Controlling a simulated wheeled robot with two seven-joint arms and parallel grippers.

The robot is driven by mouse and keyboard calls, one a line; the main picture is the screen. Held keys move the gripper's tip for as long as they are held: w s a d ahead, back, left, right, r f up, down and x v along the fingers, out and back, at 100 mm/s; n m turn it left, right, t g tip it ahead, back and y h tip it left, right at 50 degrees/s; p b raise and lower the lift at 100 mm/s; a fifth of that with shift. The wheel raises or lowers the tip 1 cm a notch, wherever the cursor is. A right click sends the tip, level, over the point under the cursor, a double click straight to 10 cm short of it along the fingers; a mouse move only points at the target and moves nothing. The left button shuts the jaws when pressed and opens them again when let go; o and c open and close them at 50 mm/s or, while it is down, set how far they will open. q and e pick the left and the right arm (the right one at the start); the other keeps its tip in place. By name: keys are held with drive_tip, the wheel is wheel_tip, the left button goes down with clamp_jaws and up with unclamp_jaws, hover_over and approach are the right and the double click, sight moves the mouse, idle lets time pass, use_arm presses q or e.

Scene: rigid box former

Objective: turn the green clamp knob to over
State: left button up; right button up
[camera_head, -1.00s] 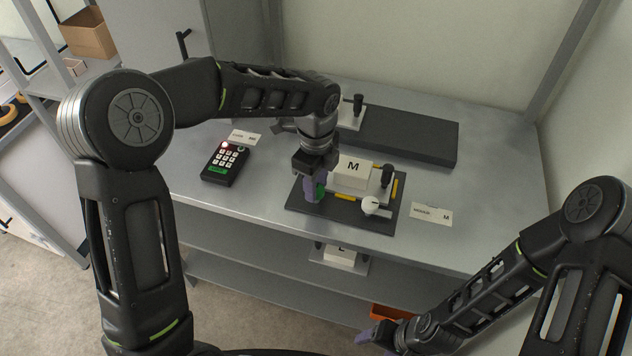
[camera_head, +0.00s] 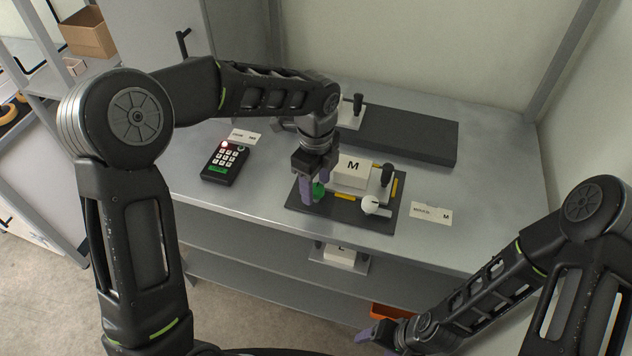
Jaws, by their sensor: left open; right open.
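The green clamp knob (camera_head: 318,191) sits at the left end of the dark fixture plate (camera_head: 345,212) on the grey bench. My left gripper (camera_head: 315,190) points down at the knob with its purple fingers apart, one on the left of the knob and one behind or beside it. Whether a finger touches the knob cannot be told. The fixture holds a white block marked M (camera_head: 351,170), a white ball knob (camera_head: 370,205) and a black handle (camera_head: 386,175). My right gripper (camera_head: 375,335) is open and empty, low at the front, below the bench top.
A black keypad (camera_head: 225,162) with a red light lies left of the fixture. A label card (camera_head: 431,213) lies to the right. A long dark block (camera_head: 405,136) lies behind. A lower shelf holds a white block (camera_head: 340,254) and an orange bin (camera_head: 388,312).

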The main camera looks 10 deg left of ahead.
sight(316, 188)
use_arm(q)
wheel_tip(316, 188, up, 8)
drive_tip(key=shift+f+b, duration=0.1)
drive_tip(key=shift+b, duration=0.45)
idle(0.4)
